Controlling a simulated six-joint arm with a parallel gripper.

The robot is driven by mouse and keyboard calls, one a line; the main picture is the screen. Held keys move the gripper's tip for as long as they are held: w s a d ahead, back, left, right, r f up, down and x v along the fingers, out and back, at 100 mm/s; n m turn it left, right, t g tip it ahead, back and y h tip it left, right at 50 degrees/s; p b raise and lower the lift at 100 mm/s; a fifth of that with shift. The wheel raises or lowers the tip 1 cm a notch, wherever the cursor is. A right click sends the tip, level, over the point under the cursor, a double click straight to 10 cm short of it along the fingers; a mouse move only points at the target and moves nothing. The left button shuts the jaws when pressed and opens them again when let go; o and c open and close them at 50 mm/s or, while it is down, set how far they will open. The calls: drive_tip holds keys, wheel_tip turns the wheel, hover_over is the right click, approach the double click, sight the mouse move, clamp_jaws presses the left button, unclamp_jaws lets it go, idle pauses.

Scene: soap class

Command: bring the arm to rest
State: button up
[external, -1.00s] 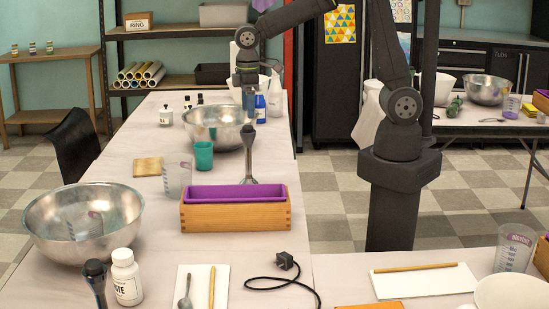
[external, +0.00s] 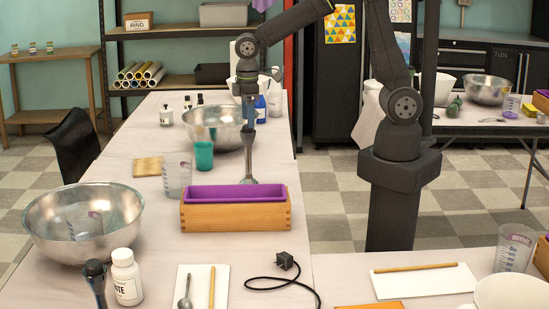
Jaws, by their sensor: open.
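My gripper (external: 249,110) points down over the far half of the long table (external: 130,170), its jaws open. Its tips are small and dark here, so the gap between them is hard to see. A stick blender (external: 249,165) with a metal shaft stands upright behind a wooden mold with a purple liner (external: 236,212). The gripper is right above the blender's top in the picture; I cannot tell whether they touch.
A steel bowl (external: 212,116) and a teal cup (external: 204,156) stand left of the blender. A blue-labelled bottle (external: 260,108) is close behind the gripper. A larger steel bowl (external: 50,232), a clear measuring cup (external: 178,178) and a black cable (external: 305,285) are nearer.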

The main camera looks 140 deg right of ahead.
drive_tip(key=shift+f, duration=1.65)
